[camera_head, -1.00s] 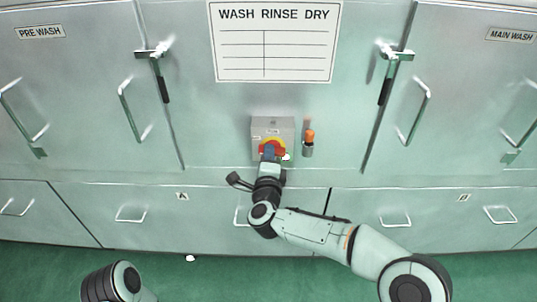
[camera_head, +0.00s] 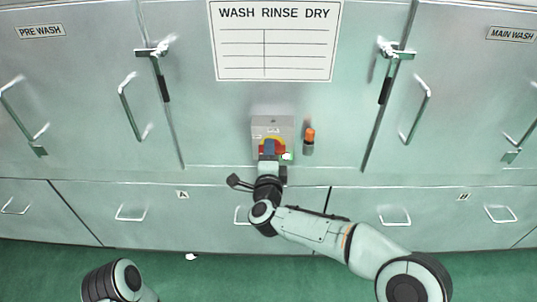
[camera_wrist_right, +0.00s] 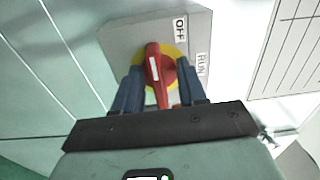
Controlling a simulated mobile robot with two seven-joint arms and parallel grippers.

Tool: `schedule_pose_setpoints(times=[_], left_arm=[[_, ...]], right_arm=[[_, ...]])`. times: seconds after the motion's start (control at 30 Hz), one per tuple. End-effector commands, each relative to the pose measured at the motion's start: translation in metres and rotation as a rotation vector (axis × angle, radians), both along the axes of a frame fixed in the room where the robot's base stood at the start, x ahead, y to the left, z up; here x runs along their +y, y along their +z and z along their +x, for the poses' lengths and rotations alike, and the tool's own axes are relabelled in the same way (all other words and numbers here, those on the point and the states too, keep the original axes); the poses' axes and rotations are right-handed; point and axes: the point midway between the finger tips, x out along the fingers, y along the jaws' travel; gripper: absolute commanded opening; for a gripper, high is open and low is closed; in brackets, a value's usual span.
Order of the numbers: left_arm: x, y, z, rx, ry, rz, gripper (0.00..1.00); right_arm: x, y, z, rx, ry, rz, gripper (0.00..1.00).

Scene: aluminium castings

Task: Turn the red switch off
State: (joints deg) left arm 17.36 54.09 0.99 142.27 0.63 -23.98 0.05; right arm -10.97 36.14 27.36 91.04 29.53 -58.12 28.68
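The red switch (camera_wrist_right: 154,75) is a red handle with a white mark on a yellow disc, on a grey box (camera_wrist_right: 120,38) labelled OFF and RUN. In the wrist view the handle stands nearly upright in the picture. My right gripper (camera_wrist_right: 160,88) is open, with one blue finger on each side of the handle. A gap shows at the right finger; I cannot tell whether the left finger touches. In the head view the right gripper (camera_head: 269,150) covers part of the red switch (camera_head: 282,147). My left gripper is out of view; only part of that arm shows.
An orange-topped cylinder (camera_head: 309,141) sits just right of the switch box. A WASH RINSE DRY sign (camera_head: 273,62) is above it. Metal doors with latches (camera_head: 157,70) and handles (camera_head: 417,110) flank it. The green floor (camera_head: 215,280) is mostly clear.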

Motion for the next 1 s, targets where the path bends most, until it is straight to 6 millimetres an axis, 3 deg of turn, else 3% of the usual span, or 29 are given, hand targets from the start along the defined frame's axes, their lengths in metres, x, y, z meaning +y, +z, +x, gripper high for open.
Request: schedule_pose_setpoints(times=[0.27,0.43,0.8,1.0], left_arm=[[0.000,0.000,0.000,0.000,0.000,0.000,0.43],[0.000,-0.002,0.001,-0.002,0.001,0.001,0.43],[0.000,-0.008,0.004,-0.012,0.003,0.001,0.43],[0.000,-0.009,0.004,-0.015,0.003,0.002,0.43]], right_arm=[[0.002,-0.002,-0.001,0.005,0.004,0.002,0.40],[0.002,-0.002,-0.014,0.005,0.006,0.002,0.40],[0.002,-0.002,-0.092,0.004,0.007,0.000,0.40],[0.002,-0.002,-0.123,0.003,0.004,0.001,0.40]])
